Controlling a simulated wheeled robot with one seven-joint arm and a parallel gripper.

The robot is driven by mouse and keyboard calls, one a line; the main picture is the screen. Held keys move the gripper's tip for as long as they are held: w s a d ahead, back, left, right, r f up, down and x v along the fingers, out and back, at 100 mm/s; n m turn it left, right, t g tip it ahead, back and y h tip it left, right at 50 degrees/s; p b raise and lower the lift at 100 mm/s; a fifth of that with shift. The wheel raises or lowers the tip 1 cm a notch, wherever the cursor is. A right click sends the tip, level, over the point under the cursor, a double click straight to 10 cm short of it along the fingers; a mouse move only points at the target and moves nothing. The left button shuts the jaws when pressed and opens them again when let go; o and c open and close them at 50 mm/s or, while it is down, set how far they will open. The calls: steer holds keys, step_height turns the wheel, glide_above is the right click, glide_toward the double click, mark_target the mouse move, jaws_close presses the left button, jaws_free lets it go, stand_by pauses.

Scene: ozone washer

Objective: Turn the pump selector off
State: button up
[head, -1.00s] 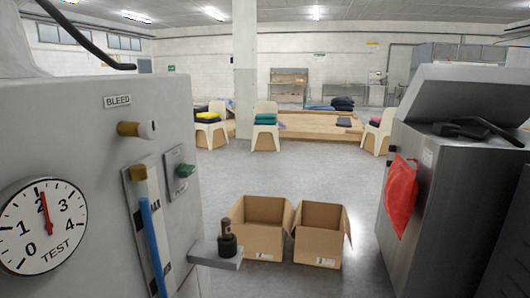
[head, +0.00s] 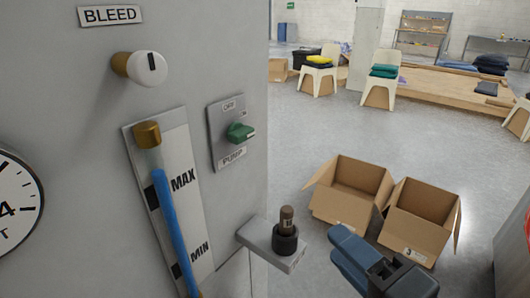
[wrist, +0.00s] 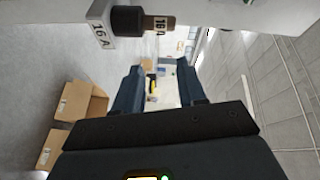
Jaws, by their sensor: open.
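The pump selector (head: 240,132) is a green knob on a grey plate labelled PUMP, with OFF at the top and ON at the upper right. The knob's handle points to the right, toward ON. My gripper (head: 350,245) is at the lower right in the head view, below and to the right of the selector and apart from it. In the wrist view my gripper (wrist: 165,85) has its two fingers spread with nothing between them. The selector does not show in the wrist view.
A small shelf (head: 262,240) with a dark-based cylinder (head: 286,228) juts out below the selector, near my gripper. A white BLEED knob (head: 145,67) and a blue level tube (head: 170,215) are to the left. Open cardboard boxes (head: 420,240) stand on the floor.

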steer(key=w+a+r+g+y, duration=0.1)
steer(key=w+a+r+y, duration=0.2)
steer(key=r, duration=0.3)
steer(key=n+g+y, duration=0.2)
steer(key=g+y, duration=0.1)
glide_toward(247, 137)
steer(key=a, duration=0.1)
steer(key=shift+w+x, duration=0.25)
steer(key=shift+x, duration=3.95)
steer(key=shift+d, duration=0.15)
steer(key=shift+n, duration=0.3)
steer(key=c, duration=0.7)
